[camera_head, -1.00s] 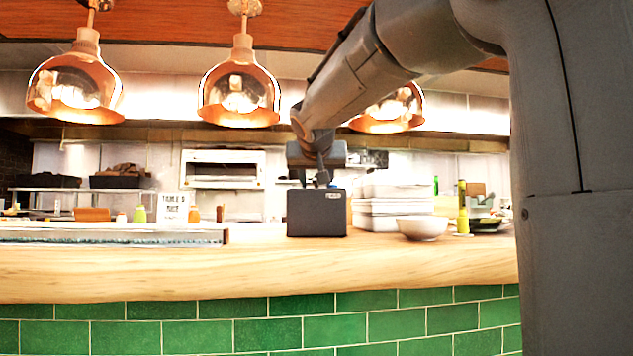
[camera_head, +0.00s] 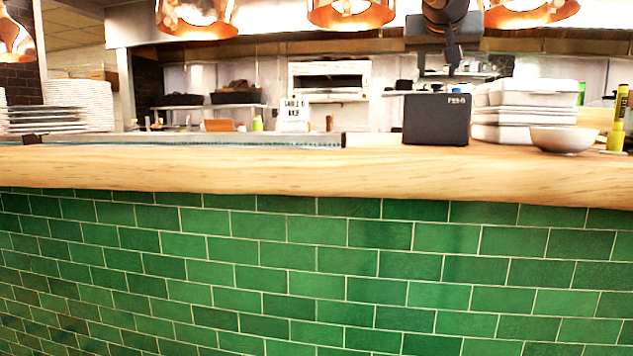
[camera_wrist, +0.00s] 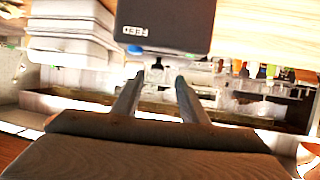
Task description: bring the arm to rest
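My gripper (camera_head: 452,72) hangs above the black box (camera_head: 436,119) in the head view, with a small gap between its fingertips and the box top. In the wrist view my gripper (camera_wrist: 157,86) has its two fingers apart, with nothing held between them. The same black box (camera_wrist: 165,14) shows upside down at the top of the wrist view, beyond the fingertips. Most of my arm is out of the head view.
The wooden counter (camera_head: 300,177) stands over a green tiled front. White stacked containers (camera_head: 524,112), a white bowl (camera_head: 563,140) and a yellow bottle (camera_head: 619,118) stand right of the box. Copper lamps (camera_head: 350,10) hang above. Stacked plates (camera_head: 78,100) stand left.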

